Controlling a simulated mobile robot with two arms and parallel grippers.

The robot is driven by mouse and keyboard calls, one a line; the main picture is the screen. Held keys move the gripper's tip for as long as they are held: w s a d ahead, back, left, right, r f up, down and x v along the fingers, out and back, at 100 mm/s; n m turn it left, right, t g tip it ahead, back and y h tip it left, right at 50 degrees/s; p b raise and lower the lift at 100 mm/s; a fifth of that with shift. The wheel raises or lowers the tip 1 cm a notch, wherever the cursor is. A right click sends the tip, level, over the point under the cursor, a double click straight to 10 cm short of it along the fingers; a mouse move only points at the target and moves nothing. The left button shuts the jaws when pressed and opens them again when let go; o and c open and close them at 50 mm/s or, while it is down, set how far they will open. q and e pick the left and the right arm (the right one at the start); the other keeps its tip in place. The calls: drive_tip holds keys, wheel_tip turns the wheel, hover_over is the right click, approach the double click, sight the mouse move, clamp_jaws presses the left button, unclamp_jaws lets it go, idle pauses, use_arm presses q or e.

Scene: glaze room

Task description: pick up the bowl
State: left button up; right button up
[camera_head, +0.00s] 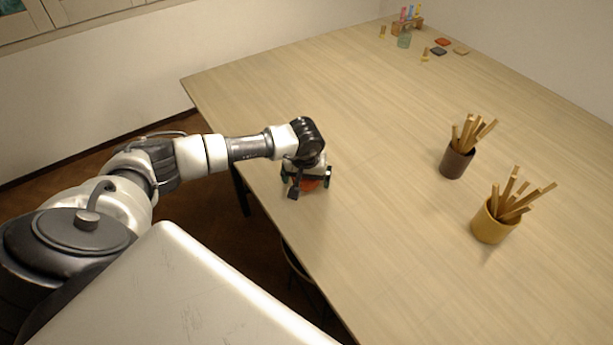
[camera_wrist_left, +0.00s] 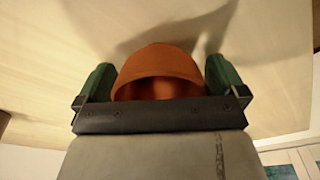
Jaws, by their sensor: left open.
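The orange bowl (camera_head: 311,184) is on the table near its left edge, mostly hidden in the head view under my left gripper (camera_head: 308,186). In the left wrist view the bowl (camera_wrist_left: 160,68) sits between the two green fingertips of my left gripper (camera_wrist_left: 160,80). The gripper is open, with one finger on each side of the bowl. I cannot tell whether either finger touches it. The gripper's dark crossbar hides the near part of the bowl. My right gripper is in neither view.
The wooden table (camera_head: 370,150) is mostly clear around the bowl. A brown cup (camera_head: 455,164) and a yellow cup (camera_head: 490,228), both holding wooden sticks, stand to the right.

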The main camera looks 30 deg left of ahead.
use_arm(q)
drive_tip(key=shift+c, duration=0.5)
drive_tip(key=c, duration=0.7)
